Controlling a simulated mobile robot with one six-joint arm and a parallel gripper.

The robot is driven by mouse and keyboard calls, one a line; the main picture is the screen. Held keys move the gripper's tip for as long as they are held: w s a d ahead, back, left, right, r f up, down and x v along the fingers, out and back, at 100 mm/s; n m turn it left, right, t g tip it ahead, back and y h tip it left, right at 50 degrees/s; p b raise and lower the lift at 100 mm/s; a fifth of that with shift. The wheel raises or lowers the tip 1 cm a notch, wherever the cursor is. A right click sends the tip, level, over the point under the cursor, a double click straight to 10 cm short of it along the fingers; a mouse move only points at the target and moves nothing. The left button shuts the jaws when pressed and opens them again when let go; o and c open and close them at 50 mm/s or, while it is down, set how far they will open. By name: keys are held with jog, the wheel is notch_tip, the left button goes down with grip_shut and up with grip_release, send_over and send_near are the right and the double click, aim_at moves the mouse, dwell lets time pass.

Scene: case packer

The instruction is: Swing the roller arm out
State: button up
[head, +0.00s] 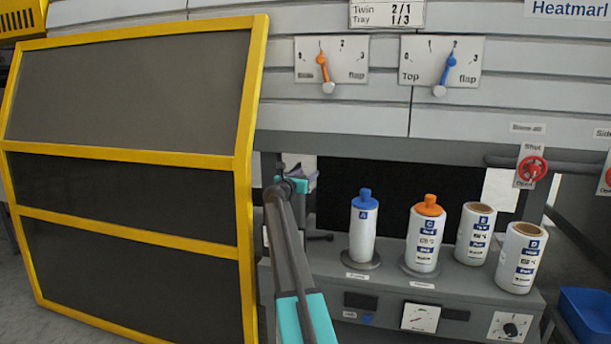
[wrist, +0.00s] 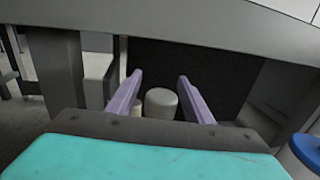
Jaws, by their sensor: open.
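My gripper (head: 302,174) is at the left end of the dark opening in the machine, beside the yellow-framed guard. In the wrist view its two purple fingers (wrist: 160,82) are apart, with nothing held. A pale, short cylinder (wrist: 161,102) shows between and beyond the fingers, inside the dark opening; it may be the roller, but I cannot tell for sure. A dark bar with a knob (head: 320,238) sticks out just right of my arm in the head view. Contact cannot be seen.
A yellow-framed dark guard (head: 130,155) stands at left. A blue-capped bottle (head: 363,228), an orange-capped bottle (head: 426,236) and two open cylinders (head: 474,232) stand on the grey ledge at right. A grey beam (head: 400,147) runs above the opening. A red valve (head: 532,169) is further right.

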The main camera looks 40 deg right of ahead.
jog(key=shift+s+a, duration=0.1)
jog(key=shift+a, duration=0.1)
jog(key=p+v, duration=0.1)
jog(key=v, duration=1.2)
jog(key=shift+a, duration=0.2)
jog(key=shift+s, duration=0.1)
jog(key=shift+s, duration=0.1)
dwell(0.3)
